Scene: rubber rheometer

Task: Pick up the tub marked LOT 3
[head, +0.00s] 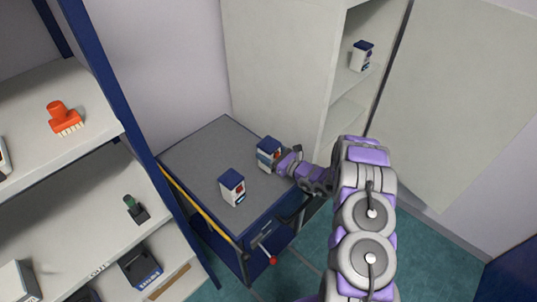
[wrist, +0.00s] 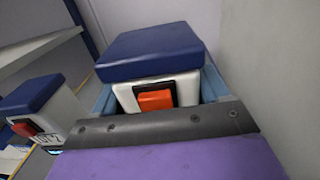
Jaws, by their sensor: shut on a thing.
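My gripper (head: 281,157) is shut on a white tub with a dark blue lid (head: 267,148) at the back right of the cart top. In the wrist view the held tub (wrist: 150,52) stands upright between the blue-grey fingers of my gripper (wrist: 160,97), with an orange-red patch on its face. Its lot mark is hidden behind the gripper body. A second, similar tub (head: 232,188) stands apart on the cart, nearer the front.
The grey cart top (head: 200,160) has a blue body and a red-knobbed lever (head: 270,258). A third tub (head: 361,55) stands in the open cabinet (head: 290,60). Shelves at left hold an orange brush (head: 65,117) and a small dark green item (head: 134,208). The cabinet wall is close right.

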